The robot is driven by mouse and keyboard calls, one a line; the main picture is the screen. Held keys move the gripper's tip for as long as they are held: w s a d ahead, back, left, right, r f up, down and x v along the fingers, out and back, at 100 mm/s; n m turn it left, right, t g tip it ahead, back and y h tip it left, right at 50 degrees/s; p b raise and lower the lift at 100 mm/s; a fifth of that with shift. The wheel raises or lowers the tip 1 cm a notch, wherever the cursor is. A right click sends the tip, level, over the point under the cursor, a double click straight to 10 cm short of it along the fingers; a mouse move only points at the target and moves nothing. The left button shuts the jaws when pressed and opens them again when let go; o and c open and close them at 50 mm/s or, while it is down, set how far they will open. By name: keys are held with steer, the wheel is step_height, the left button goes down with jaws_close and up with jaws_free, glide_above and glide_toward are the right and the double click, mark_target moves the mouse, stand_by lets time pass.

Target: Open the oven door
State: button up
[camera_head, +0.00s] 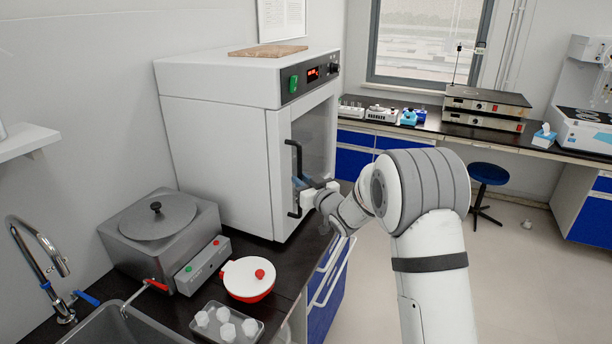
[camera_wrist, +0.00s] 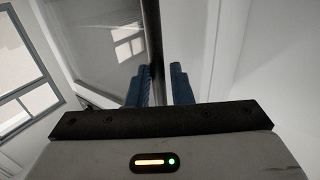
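The oven (camera_head: 215,130) is a large white box on the dark counter. Its front door (camera_head: 318,135) has a glass window and looks closed. A black vertical bar handle (camera_head: 294,160) stands out from the door. My gripper (camera_head: 301,183) is at the lower half of this handle. In the wrist view, the blue fingers of my gripper (camera_wrist: 161,86) are apart, with the dark handle (camera_wrist: 155,45) running between them. The handle lies close to the left finger, and a narrow gap shows beside the right finger. My wrist partly hides the lower door.
A grey water bath (camera_head: 160,235), a red-and-white pot (camera_head: 248,279) and a tray of white pieces (camera_head: 226,325) stand on the counter at front left. A blue stool (camera_head: 488,174) stands on the floor to the right.

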steer(key=shift+x, duration=0.95)
steer(key=shift+c, duration=0.3)
jaws_close()
